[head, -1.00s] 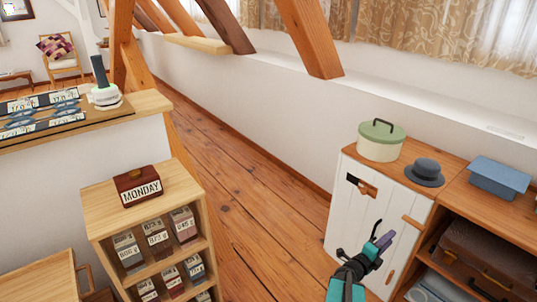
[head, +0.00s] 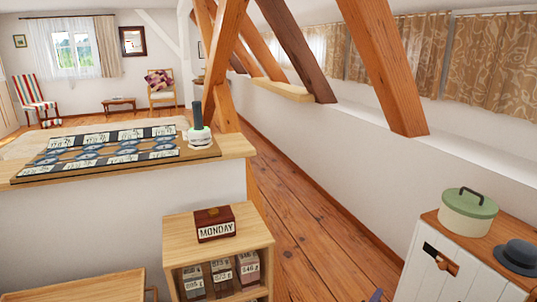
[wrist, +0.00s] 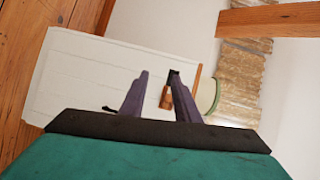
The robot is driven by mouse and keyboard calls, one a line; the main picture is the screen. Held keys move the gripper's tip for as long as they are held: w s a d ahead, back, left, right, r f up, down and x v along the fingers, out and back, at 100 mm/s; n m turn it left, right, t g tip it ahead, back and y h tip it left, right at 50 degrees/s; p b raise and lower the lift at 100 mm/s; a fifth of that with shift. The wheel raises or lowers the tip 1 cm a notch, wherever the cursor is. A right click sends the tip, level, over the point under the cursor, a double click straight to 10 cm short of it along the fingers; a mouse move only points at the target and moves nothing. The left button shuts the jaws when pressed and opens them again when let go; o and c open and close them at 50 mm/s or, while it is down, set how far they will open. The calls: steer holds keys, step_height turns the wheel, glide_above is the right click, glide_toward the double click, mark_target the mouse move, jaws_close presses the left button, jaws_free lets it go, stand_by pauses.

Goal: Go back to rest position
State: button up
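My gripper (wrist: 158,76) shows in the wrist view with its two purple fingers apart and nothing held between them. It points toward a white cabinet (wrist: 85,80), whose small wooden latch (wrist: 166,97) appears behind the gap between the fingers. In the head view only a small purple tip of my gripper (head: 375,295) shows at the bottom edge, left of the white cabinet (head: 440,288). The rest of my arm is out of the head view.
A green-lidded pot (head: 467,212) and a grey hat (head: 520,256) sit on the cabinet. At left, a wooden shelf (head: 255,245) holds a MONDAY box (head: 214,225) and several labelled boxes. A ledge carries a board (head: 110,145) and a dark-handled stamp (head: 199,130). Floor (head: 300,235) between is clear.

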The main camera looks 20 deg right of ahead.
steer(key=w+a+f+n+t+y+p, duration=0.1)
steer(key=w+a+f+n+y, duration=0.15)
steer(key=a, duration=0.25)
steer(key=w+a+f+n+t+y, duration=0.1)
steer(key=w+a+n+y, duration=0.1)
steer(key=w+a, duration=0.3)
steer(key=s+a+f+n+g+y+p, duration=0.1)
steer(key=a+f+n+y, duration=0.4)
steer(key=a, duration=0.8)
steer(key=a+f+n+g+y+p, duration=0.1)
steer(key=a+f+n+y, duration=0.45)
steer(key=a, duration=0.75)
steer(key=s+a+f+n+g, duration=0.3)
steer(key=s+a+f+n, duration=0.1)
steer(key=s, duration=0.3)
steer(key=s+a+f+n+g, duration=0.3)
steer(key=s+a+f+g, duration=0.15)
steer(key=s, duration=0.25)
steer(key=s+d+r+n+g, duration=0.1)
steer(key=s+n+g, duration=0.2)
steer(key=s, duration=0.5)
steer(key=s+d+n+g+h, duration=0.1)
steer(key=s+n+g, duration=0.2)
steer(key=s, duration=0.5)
steer(key=shift+d+r+g+p, duration=0.25)
steer(key=shift+r+g+p, duration=0.1)
steer(key=shift+g+p, duration=0.15)
steer(key=shift+s, duration=0.1)
